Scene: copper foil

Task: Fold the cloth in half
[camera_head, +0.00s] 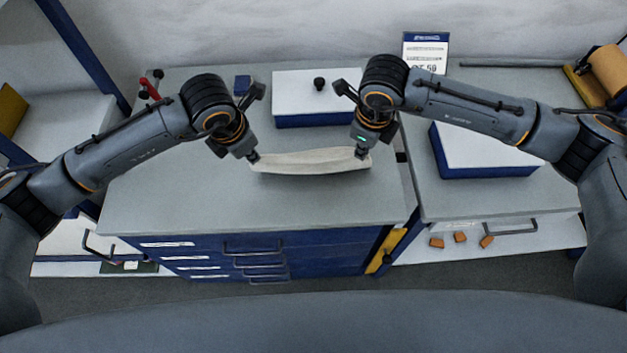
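A cream-coloured cloth (310,162) forms a narrow, slightly sagging band above the grey worktop (250,205) in the head view. My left gripper (254,158) is at the cloth's left end and appears shut on its upper corner. My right gripper (362,153) is at the right end and appears shut on the corner there. The cloth spans the gap between the two grippers. The fingertips are small and partly hidden by the gripper bodies. I cannot tell whether the cloth's lower edge touches the worktop.
A white-topped blue box (290,92) with a black knob stands behind the cloth. Another white-topped blue box (480,150) lies to the right. A sign (425,52) stands at the back. Red clamps (150,88) are at the back left. The worktop's front is clear.

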